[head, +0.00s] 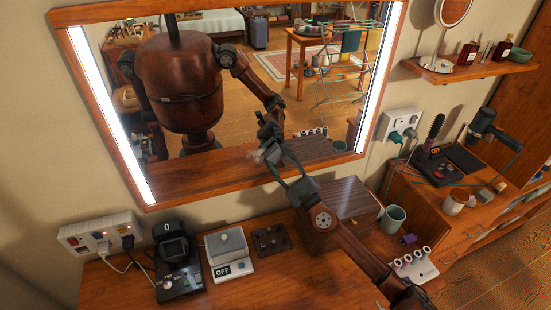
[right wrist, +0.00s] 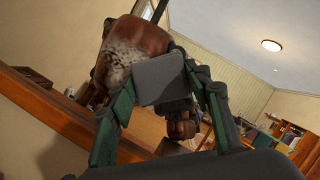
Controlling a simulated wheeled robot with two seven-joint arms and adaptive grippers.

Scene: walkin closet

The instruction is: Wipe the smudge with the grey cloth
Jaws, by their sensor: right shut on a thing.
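My right gripper (head: 279,167) is raised in front of the lower part of the wall mirror (head: 232,172). It is shut on the grey cloth (right wrist: 160,79), which looks like a folded square pad between the fingers (right wrist: 160,105) in the right wrist view. The smudge (right wrist: 132,45) is a pale, speckled patch on the mirror glass, just beyond the cloth and to its upper left in that view. In the head view the smudge is small and partly hidden by the gripper. I cannot tell whether the cloth touches the glass. My left gripper is not directly in view.
The mirror reflects my body and the room. A shelf (head: 470,66) with bottles is at upper right.

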